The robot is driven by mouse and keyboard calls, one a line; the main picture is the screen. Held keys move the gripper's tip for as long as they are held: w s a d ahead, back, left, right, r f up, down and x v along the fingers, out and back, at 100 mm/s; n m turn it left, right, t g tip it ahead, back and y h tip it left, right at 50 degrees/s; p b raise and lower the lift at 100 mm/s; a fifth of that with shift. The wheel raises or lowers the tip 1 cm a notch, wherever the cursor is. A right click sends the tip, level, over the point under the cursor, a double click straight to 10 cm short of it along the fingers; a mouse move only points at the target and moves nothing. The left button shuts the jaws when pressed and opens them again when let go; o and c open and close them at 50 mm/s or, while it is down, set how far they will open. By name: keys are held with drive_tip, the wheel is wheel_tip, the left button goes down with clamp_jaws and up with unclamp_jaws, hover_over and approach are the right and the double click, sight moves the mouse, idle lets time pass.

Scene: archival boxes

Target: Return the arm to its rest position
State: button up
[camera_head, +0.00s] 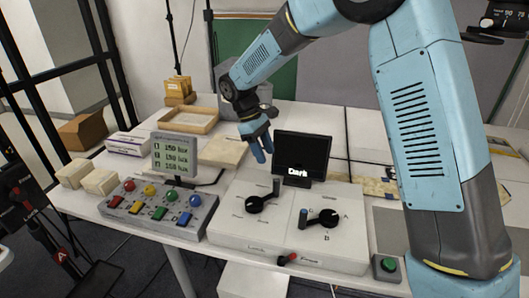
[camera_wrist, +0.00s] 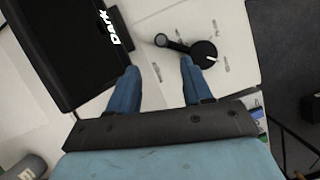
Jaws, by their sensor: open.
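My gripper (camera_head: 260,150) hangs fingers-down above the back edge of the white control box (camera_head: 285,205), just left of the black screen (camera_head: 302,152) that reads "Dark". In the wrist view my gripper (camera_wrist: 158,88) has its two blue fingers spread apart with nothing between them. Beyond the fingertips, a black rotary knob with a lever (camera_wrist: 204,52) sits on the white panel, apart from the fingers. My arm reaches over the table, bent at the elbow on the right.
A second knob (camera_head: 328,217) marked A and B is on the control box. A grey panel (camera_head: 150,212) with coloured buttons and a small display (camera_head: 175,153) stand left. A wooden tray (camera_head: 188,121), cartons (camera_head: 100,181) and a green button (camera_head: 386,265) are on the table.

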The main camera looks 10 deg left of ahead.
idle(0.4)
drive_tip(key=s+d+r+m+t+y, duration=0.1)
drive_tip(key=s+d+r+m, duration=0.2)
drive_tip(key=d+r, duration=0.6)
drive_tip(key=s+d+r+m+t+y, duration=0.1)
drive_tip(key=s+d+r+m+y, duration=0.15)
drive_tip(key=d+r, duration=0.65)
drive_tip(key=s+d+r+m+t, duration=0.1)
drive_tip(key=s+d+m+t, duration=0.4)
drive_tip(key=s+d, duration=1.2)
drive_tip(key=shift+s+d+r+m+y, duration=0.2)
drive_tip(key=shift+s+m+y, duration=0.25)
drive_tip(key=shift+m, duration=1.5)
